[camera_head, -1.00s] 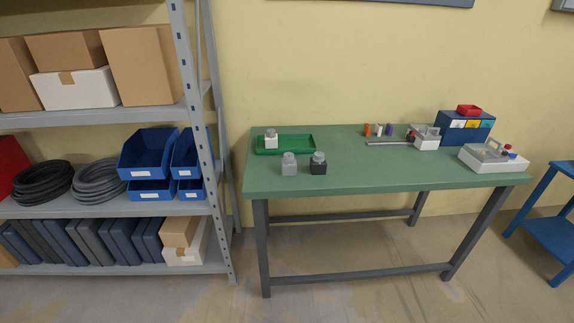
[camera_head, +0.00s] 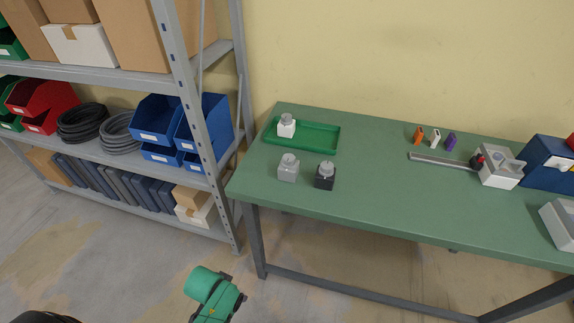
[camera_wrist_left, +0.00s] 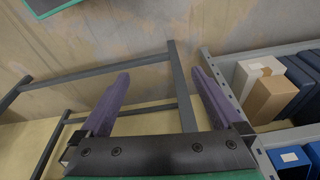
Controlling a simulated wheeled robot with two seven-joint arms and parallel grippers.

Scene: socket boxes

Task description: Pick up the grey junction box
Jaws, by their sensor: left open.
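The grey junction box (camera_head: 288,168) stands on the green tabletop (camera_head: 370,205) near its left end, in the head view. A black box (camera_head: 325,175) stands close to its right. A white box (camera_head: 286,126) sits in the green tray (camera_head: 325,137) behind it. My left gripper (camera_wrist_left: 160,95) shows in the left wrist view with its two purple fingers wide apart and nothing between them. It is away from the grey box, which does not show in that view. A green and black part of my arm shows low in the head view. My right gripper is not seen.
A grey shelf rack (camera_head: 190,100) with cartons and blue bins stands left of the table. Orange, white and purple pieces (camera_head: 435,138), a metal bar (camera_head: 440,160) and a clamp fixture (camera_head: 500,165) lie farther right. The front middle of the table is clear.

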